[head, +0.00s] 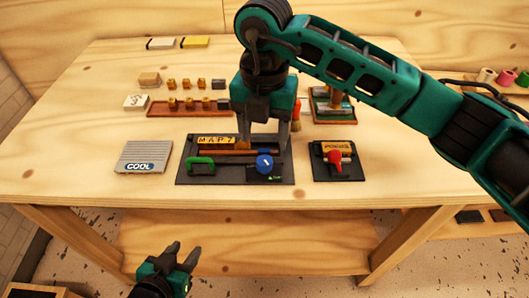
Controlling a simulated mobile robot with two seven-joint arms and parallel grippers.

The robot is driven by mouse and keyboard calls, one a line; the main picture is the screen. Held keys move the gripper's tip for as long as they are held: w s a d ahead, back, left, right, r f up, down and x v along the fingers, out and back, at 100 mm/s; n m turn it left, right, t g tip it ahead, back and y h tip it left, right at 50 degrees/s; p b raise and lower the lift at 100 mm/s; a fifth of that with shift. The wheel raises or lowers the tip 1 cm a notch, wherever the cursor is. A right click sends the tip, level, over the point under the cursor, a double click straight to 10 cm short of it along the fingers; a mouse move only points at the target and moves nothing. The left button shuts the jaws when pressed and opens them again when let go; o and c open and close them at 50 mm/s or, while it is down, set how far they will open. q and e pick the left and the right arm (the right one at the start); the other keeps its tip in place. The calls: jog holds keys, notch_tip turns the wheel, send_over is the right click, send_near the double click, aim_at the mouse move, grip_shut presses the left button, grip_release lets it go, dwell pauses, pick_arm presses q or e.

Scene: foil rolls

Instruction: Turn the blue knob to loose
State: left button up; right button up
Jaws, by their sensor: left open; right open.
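The blue knob (265,162) is round with a small white mark, at the right of a black panel (225,181) on the table. The panel also has a green handle (201,161) at its left and a yellow label strip reading about "MAP7" (215,140). My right gripper (263,146) is open and points down over the back right of the panel. Its fingers appear just behind the knob; whether they touch anything is unclear. My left gripper (184,252) is open and empty, low in front of the table.
A grey ribbed "COOL" block (144,157) lies left of the panel. A small black board (349,173) with a red knob (335,158) lies right. Behind are a brown tray (160,109) with small yellow pieces and another tray (320,117). The table's front strip is clear.

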aim_at(264, 159)
notch_tip(264, 159, down, 7)
dwell(0.3)
jog(key=c, duration=1)
jog(key=shift+c, duration=0.2)
